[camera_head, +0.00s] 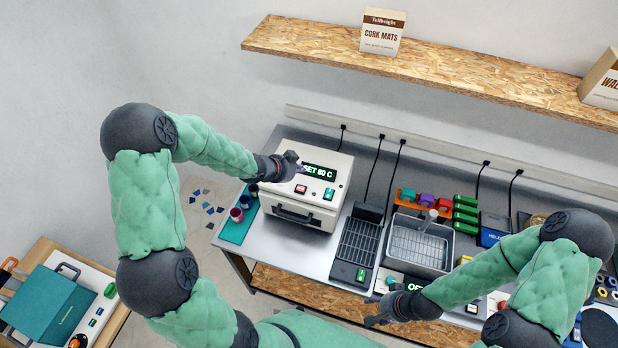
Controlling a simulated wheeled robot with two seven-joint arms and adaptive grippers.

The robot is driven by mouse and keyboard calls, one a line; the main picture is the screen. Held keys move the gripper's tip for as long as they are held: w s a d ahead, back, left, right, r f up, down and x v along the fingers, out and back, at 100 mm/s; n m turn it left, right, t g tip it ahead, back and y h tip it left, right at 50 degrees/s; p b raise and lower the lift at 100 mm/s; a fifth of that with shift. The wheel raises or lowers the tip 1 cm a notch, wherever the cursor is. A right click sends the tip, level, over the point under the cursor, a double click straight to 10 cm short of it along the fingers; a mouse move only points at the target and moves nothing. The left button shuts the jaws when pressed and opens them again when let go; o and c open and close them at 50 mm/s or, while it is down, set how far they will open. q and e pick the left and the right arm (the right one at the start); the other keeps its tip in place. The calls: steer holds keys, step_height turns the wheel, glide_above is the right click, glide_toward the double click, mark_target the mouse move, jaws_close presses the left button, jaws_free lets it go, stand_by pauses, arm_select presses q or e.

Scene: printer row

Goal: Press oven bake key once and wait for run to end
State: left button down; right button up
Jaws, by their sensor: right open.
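The oven is a white box (292,212) with a dark front handle, standing on the left part of the grey bench. Its black display (321,173) shows green text, "SET 80 C", with its left end close behind my gripper. Below the display are a red key (301,189) and a teal key (328,194); their labels are too small to read. My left gripper (291,166) is over the oven's top, left of the display and above the red key in the picture; its jaw gap is not clear. My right gripper (373,310) is open and empty at the bench's front edge.
A dark slotted rack (358,243) stands right of the oven, then a grey metal tub (419,246). Another display (401,287) is partly behind my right gripper. Cups (240,211) stand on a teal mat left of the oven. A wooden shelf (440,71) hangs above.

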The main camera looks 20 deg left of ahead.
mark_target(300, 190)
arm_select(q)
steer(key=shift+r, duration=0.2)
steer(key=shift+f, duration=0.1)
step_height(300, 190, down, 9)
steer(key=b, duration=0.8)
stand_by(1.4)
steer(key=shift+f+b, duration=0.25)
steer(key=shift+b, duration=0.2)
steer(key=shift+f+b, duration=0.3)
stand_by(0.6)
steer(key=shift+r, duration=0.1)
steer(key=shift+r+p, duration=0.7)
steer(key=shift+p, duration=0.05)
